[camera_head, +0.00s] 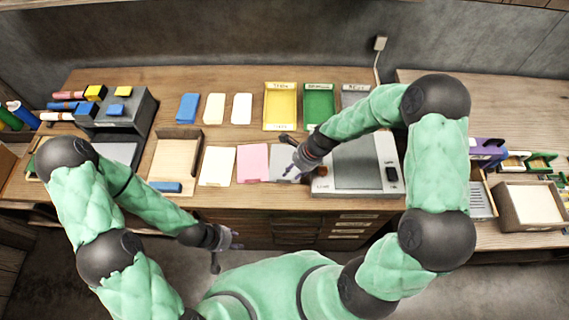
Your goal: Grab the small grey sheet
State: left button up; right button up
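A small grey sheet (281,153) lies at the right end of the front row of sheets on the table, just right of a pink sheet (252,163). My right gripper (287,158) is over the grey sheet and hides part of it; its fingers look spread. I cannot tell whether it touches the sheet. My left gripper (227,255) is low in front of the table's front edge, with its fingers apart and nothing between them.
A grey machine (358,163) stands right of the sheet, under my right arm. Yellow (279,105) and green (319,105) trays lie behind. A cream sheet (217,166) and a wooden tray (174,160) are to the left. Drawers (355,223) are below the tabletop.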

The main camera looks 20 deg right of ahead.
aim_at(281, 183)
jog(key=shift+x, duration=1.05)
jog(key=shift+a+f+b, duration=0.2)
jog(key=shift+f+b, duration=0.1)
jog(key=shift+f, duration=0.2)
jog(key=b+x, duration=0.1)
jog(key=x, duration=0.3)
grip_shut()
